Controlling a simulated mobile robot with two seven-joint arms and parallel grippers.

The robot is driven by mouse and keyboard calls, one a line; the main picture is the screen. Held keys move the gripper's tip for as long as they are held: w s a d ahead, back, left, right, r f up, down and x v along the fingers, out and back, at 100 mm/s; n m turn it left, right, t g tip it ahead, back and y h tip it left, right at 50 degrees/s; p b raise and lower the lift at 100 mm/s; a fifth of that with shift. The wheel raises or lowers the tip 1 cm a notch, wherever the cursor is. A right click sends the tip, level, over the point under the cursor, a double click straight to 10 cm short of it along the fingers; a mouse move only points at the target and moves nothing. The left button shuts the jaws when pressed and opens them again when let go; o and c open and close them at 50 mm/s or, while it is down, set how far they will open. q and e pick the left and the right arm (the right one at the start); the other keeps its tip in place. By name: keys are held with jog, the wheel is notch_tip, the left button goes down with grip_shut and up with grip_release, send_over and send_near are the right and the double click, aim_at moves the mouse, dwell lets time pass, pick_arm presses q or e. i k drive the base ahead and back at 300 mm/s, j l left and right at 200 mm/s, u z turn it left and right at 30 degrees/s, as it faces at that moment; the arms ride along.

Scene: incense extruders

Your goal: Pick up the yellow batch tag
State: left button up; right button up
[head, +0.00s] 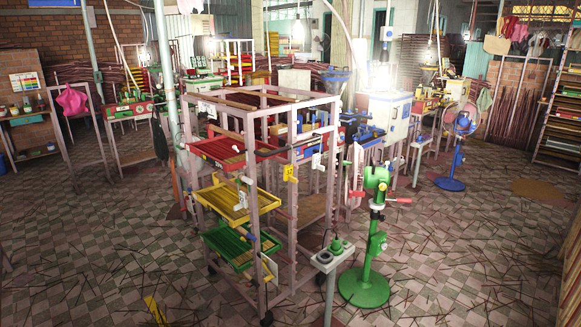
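A small yellow tag (290,173) with dark marks hangs at a front post of the wheeled rack, at about the height of its middle tray. A second yellow piece (268,268) shows low on the same rack, near the green tray; I cannot tell whether it is a tag. Neither of my grippers is in view.
The wheeled rack (257,190) holds red (225,150), yellow (222,200) and green (228,243) trays. A green pedestal machine (362,285) and a small grey stand (332,256) are to its right. A blue fan (450,183) stands farther back. Tiled floor with scattered sticks is open at left and right.

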aim_at(288, 168)
jog(key=i+j, duration=0.15)
jog(key=i, duration=0.2)
jog(key=i+j+z, duration=0.1)
jog(key=i, duration=0.3)
jog(key=i+j, duration=0.25)
jog(key=i+z, duration=0.05)
jog(key=i, duration=0.05)
